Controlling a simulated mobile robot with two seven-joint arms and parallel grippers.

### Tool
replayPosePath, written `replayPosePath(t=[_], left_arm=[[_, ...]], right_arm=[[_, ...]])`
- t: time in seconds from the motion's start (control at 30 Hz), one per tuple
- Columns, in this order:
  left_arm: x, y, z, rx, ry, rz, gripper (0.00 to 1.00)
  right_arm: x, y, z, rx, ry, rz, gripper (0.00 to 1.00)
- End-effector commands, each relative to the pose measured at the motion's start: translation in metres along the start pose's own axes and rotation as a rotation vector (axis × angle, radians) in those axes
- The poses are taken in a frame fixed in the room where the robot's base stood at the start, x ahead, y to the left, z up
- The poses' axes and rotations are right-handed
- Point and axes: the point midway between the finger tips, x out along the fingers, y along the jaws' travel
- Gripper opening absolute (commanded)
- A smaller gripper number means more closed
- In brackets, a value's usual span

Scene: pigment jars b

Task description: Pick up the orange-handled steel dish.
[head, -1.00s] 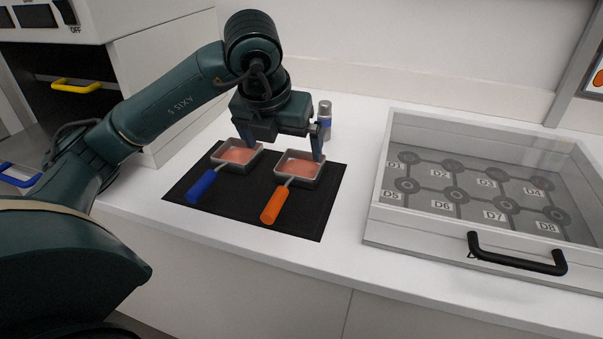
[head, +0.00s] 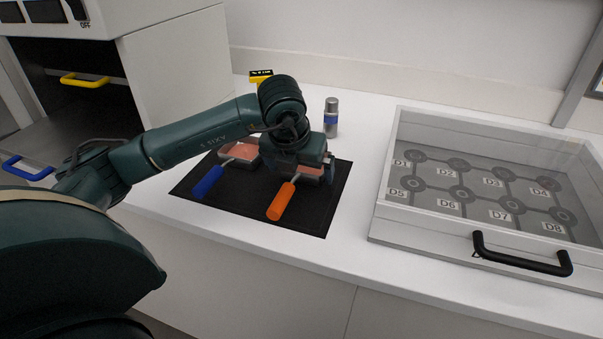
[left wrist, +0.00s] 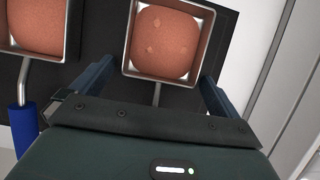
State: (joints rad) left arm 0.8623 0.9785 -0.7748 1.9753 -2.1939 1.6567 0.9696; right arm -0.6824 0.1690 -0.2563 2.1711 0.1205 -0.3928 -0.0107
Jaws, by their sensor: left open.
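The orange-handled steel dish (head: 312,171) lies on the black mat with its orange handle (head: 281,201) toward the front. The gripper hides much of its pan in the head view. In the left wrist view the square steel pan (left wrist: 127,62) holds a reddish-orange fill, and its rod runs back between the fingers. My left gripper (left wrist: 156,72) is open; its two blue fingers stand either side of the pan's near end, with no grip on it. I cannot tell its exact height. A similar blue-handled dish (head: 208,181) lies to the left. My right gripper is not in view.
The black mat (head: 250,215) lies on the white counter. A silver bottle with a blue band (head: 331,117) stands behind it. A yellow and black device (head: 261,77) is farther back. A drawer unit (head: 384,205) with a black handle (head: 520,258) stands right of the mat.

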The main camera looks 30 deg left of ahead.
Motion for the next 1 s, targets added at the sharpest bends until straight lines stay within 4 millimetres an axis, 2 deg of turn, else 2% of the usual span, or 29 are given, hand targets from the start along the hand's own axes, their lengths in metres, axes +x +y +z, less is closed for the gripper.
replayPosePath(t=[0.07,0.67,0.9,1.0], left_arm=[[-0.0001,-0.0002,-0.0001,0.0,0.0,0.0,1.0],[-0.0007,-0.0002,0.0,-0.001,0.0,-0.001,0.51],[-0.0023,-0.0002,0.0012,-0.001,-0.002,-0.002,0.49],[-0.0092,-0.0005,0.0045,-0.002,-0.004,-0.003,0.49]], right_arm=[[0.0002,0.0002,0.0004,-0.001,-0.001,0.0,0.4],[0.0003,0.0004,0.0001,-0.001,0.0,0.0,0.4],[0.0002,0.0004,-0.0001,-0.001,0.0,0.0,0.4],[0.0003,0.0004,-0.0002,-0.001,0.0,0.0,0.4]])
